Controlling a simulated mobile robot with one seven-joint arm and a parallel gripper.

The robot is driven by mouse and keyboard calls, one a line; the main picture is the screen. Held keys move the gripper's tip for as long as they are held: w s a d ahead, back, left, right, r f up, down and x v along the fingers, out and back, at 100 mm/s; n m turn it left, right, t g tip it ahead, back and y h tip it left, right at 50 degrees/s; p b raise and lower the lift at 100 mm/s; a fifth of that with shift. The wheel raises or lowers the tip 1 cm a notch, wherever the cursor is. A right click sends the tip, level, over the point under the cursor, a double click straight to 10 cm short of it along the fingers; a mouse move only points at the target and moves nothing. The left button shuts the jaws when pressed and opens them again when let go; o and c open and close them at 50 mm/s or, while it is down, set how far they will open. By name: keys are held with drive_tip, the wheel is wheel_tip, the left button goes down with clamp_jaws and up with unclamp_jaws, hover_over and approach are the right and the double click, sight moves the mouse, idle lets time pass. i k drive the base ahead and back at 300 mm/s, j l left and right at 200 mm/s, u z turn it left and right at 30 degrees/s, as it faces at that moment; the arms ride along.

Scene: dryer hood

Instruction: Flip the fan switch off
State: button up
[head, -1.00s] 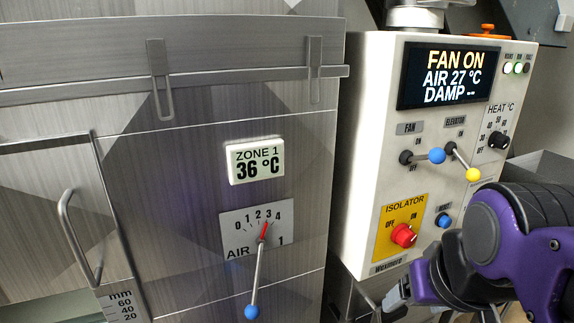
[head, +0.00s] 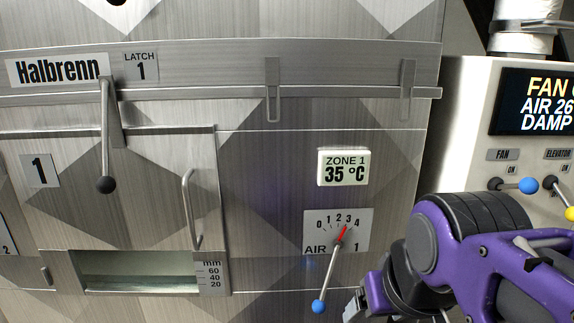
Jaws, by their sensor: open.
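The fan switch (head: 527,186) is a short lever with a blue ball, under a FAN label on the control panel at the right in the head view. Its lever sticks out to the right from a black base, beside an ON mark; the OFF mark below is hidden. The panel display (head: 540,102) is cut off by the picture edge and reads FAN with a partial letter after it. My purple arm covers the lower panel. My gripper (head: 355,306) shows only as a small grey part at the bottom edge, left of and below the switch. It is open; its fingertips are mostly hidden.
The elevator lever (head: 549,184) with a yellow ball stands close right of the fan switch. The metal dryer front carries an air lever (head: 328,275) with a blue ball, a door handle (head: 192,210) and a latch lever (head: 106,140).

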sight(526, 185)
drive_tip(key=z, duration=1.25)
